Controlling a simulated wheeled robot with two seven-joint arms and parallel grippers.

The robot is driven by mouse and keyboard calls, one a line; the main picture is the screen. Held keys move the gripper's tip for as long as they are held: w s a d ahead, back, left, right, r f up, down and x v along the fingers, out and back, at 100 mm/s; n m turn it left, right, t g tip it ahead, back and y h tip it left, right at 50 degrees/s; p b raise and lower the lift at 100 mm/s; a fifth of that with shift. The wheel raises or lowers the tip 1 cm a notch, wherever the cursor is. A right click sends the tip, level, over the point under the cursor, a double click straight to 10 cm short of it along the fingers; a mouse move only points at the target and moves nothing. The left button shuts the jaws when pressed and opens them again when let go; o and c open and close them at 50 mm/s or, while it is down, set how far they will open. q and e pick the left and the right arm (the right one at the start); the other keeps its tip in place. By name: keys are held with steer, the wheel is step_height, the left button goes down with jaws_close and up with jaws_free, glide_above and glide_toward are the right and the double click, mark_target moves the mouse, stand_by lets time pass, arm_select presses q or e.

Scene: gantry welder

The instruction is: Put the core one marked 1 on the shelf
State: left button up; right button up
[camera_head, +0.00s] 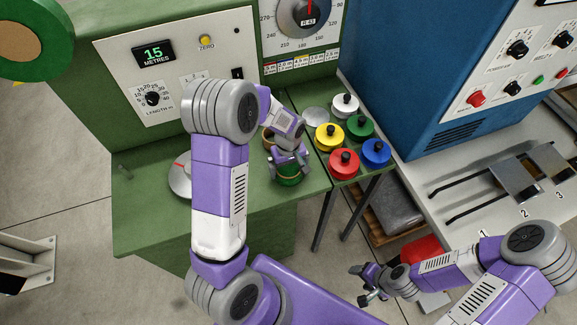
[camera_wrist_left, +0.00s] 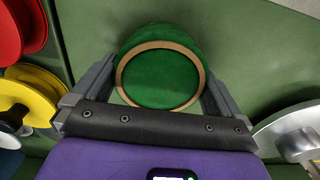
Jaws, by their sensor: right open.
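A green round piece with a tan rim (camera_wrist_left: 160,78), likely the core, sits between my left gripper's fingers; no number on it is readable. In the head view, the green piece (camera_head: 288,181) is on or just above the green bench. My left gripper (camera_head: 289,160) has a finger against each side of it, and it appears shut on it. My right gripper (camera_head: 366,283) is open and empty, low near the front of the pale bench.
Red (camera_head: 344,164), yellow (camera_head: 329,137), blue (camera_head: 376,153), green (camera_head: 360,127) and white (camera_head: 345,105) knobbed spools stand right of my left gripper. A tan ring (camera_head: 267,138) is partly hidden behind it. A blue machine (camera_head: 420,80) stands at the back right.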

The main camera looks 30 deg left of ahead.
arm_select(q)
steer(key=shift+r, duration=0.5)
step_height(320, 180, up, 11)
steer(key=p, duration=0.1)
steer(key=shift+r, duration=0.2)
arm_select(e)
steer(key=shift+r, duration=0.55)
arm_select(q)
steer(key=shift+f, duration=0.1)
arm_select(e)
steer(key=shift+s, duration=0.1)
